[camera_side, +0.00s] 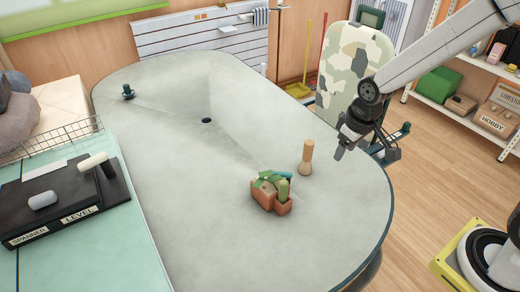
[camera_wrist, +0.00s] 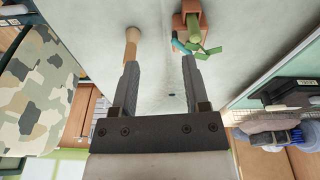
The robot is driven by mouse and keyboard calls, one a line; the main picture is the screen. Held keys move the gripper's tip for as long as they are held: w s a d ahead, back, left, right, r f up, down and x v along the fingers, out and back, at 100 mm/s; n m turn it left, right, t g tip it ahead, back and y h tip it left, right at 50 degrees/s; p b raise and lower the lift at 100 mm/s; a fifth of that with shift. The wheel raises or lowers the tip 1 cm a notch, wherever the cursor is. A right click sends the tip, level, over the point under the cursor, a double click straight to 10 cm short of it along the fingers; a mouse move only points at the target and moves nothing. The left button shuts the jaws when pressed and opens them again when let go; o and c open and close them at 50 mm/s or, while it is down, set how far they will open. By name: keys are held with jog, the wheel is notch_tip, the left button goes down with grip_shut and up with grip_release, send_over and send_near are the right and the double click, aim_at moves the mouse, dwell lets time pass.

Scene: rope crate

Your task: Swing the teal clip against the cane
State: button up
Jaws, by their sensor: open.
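A small terracotta crate (camera_side: 264,200) stands on the grey table, with green and teal pieces in and over its top; it also shows at the top of the wrist view (camera_wrist: 178,22). The teal piece, seemingly the clip (camera_side: 270,175), lies across the crate top, and it shows in the wrist view (camera_wrist: 180,43). A tan wooden post (camera_side: 307,157) stands upright right of the crate in the side view; I cannot tell for sure that it is the cane. My gripper (camera_side: 341,151) is open and empty, above the table's right edge, apart from post and crate.
The grey table (camera_side: 200,170) is mostly clear around the crate, with a dark hole (camera_side: 206,121) in it. A dark cup (camera_side: 127,91) stands at its far left. A black organiser (camera_side: 60,205) sits on the teal side surface at left. A camouflage chair back (camera_side: 352,70) rises behind my gripper.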

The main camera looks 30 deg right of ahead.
jog(key=s+d+m, duration=0.1)
jog(key=s, duration=0.5)
jog(key=shift+r+t, duration=0.3)
jog(key=shift+m, duration=0.3)
jog(key=w+a+f+m+y, duration=0.1)
jog(key=w+f+m, duration=0.2)
jog(key=w+m, duration=0.3)
jog(key=w+a+f+m+y, duration=0.1)
jog(key=w+a+f+m, duration=0.1)
jog(key=w+f+m, duration=0.2)
jog(key=w+a+f+m+y, duration=0.1)
jog(key=w+f+m, duration=0.3)
jog(key=w+m, duration=0.6)
jog(key=shift+a+m, duration=0.35)
jog(key=shift+m, duration=0.9)
jog(key=shift+a+m, duration=0.35)
jog(key=shift+m, duration=0.9)
jog(key=shift+w+a+f+m, duration=0.15)
jog(key=shift+w+f+m, duration=0.25)
jog(key=shift+m, duration=0.3)
jog(key=shift+r, duration=0.1)
jog(key=shift+w, duration=0.1)
